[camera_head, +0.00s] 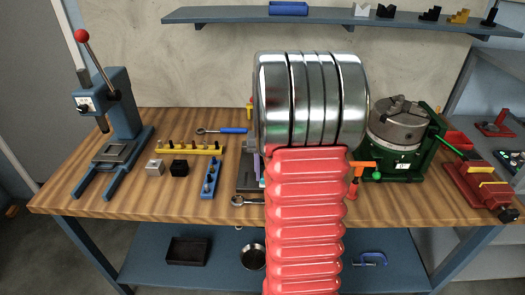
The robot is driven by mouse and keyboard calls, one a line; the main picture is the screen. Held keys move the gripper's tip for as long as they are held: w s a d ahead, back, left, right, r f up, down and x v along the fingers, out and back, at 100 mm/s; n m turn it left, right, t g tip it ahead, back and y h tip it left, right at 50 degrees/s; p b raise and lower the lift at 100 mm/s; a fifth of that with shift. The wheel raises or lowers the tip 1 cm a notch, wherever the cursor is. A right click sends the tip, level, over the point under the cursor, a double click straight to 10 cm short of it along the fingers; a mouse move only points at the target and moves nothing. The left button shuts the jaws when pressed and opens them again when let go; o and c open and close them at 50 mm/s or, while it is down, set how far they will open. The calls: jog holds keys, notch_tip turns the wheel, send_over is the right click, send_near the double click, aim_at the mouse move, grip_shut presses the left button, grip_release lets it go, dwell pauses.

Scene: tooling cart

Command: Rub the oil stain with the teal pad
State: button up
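My arm, with red ribbed sleeve and shiny metal rings, fills the middle of the head view and hides the centre of the wooden bench (100,190). My gripper is not in view; it is hidden behind the arm. I cannot make out the teal pad or the oil stain. Only small slivers of purple and pale blue show at the arm's left edge, by a dark plate (245,185) that is mostly hidden, and I cannot tell what they are.
A blue press (118,110) stands at the left, near a yellow rack (188,148), a blue rack (211,180) and two small blocks. A blue-handled ratchet (232,130) lies behind. A green-based chuck (398,128) and red vise (478,185) stand right. A shelf (335,17) hangs above.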

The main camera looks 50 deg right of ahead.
jog(key=shift+w+a, duration=0.5)
jog(key=shift+w, duration=0.05)
notch_tip(320, 180, up, 3)
jog(key=shift+a+f, duration=0.1)
jog(key=shift+f, duration=0.1)
jog(key=shift+r, duration=2.8)
jog(key=shift+w, duration=0.35)
jog(key=w+a+r+n, duration=0.2)
jog(key=w+a+n, duration=0.1)
jog(key=w+a, duration=1)
jog(key=w+a+r+n, duration=0.1)
jog(key=w+a, duration=0.4)
jog(key=a, duration=0.5)
jog(key=w+a+r+n, duration=0.1)
jog(key=w+a+n, duration=0.1)
jog(key=w+a, duration=0.4)
jog(key=a, duration=0.4)
jog(key=shift+r, duration=0.3)
